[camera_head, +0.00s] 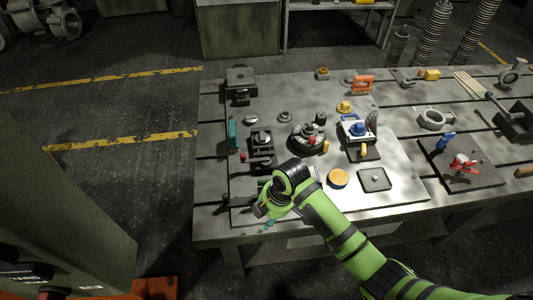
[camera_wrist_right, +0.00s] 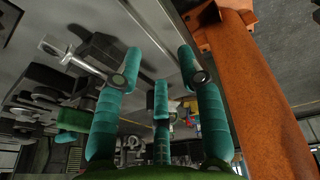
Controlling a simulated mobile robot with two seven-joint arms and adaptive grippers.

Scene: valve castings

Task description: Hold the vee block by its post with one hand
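My right gripper (camera_head: 268,215) hangs at the table's front left edge, at the end of my green arm. In the right wrist view its teal fingers (camera_wrist_right: 160,75) are spread apart with nothing between them. The vee block is hard to single out. Dark blocks stand just behind the gripper in the head view, one of them with a light round top (camera_head: 261,138). In the wrist view a bright metal cylinder (camera_wrist_right: 72,54) shows beside the left finger, apart from the grip; I cannot tell whether it is the post. My left gripper is not in view.
The steel table (camera_head: 215,180) carries several parts: a round dark fixture (camera_head: 308,138), a yellow-topped round tin (camera_head: 338,178), a flat dark plate (camera_head: 374,179) and a teal item (camera_head: 232,135). An orange upright (camera_wrist_right: 250,80) stands close at the right in the wrist view.

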